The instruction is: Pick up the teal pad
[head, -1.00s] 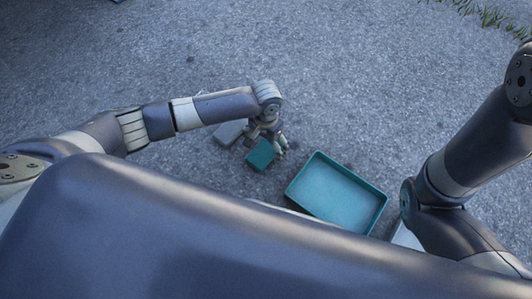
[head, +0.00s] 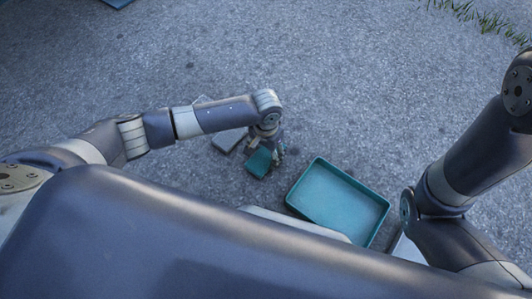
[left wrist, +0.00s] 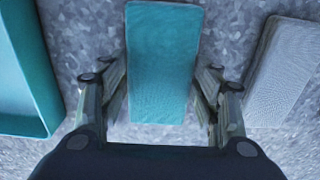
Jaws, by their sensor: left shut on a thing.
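The teal pad (head: 259,161) is a small flat block at my left gripper (head: 266,152) in the head view. In the left wrist view the pad (left wrist: 162,65) fills the middle, upright between the two fingers of the left gripper (left wrist: 161,100). The gripper is shut on the pad, with a finger at each long side. The gap below the pad, if any, cannot be told. My right arm shows at the right of the head view, but its gripper is out of view.
A teal tray (head: 318,163), empty, stands right of the pad; its wall (left wrist: 22,75) shows at left in the wrist view. A grey pad (head: 228,139) lies on the other side, also in the wrist view (left wrist: 283,72). Open pavement lies beyond.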

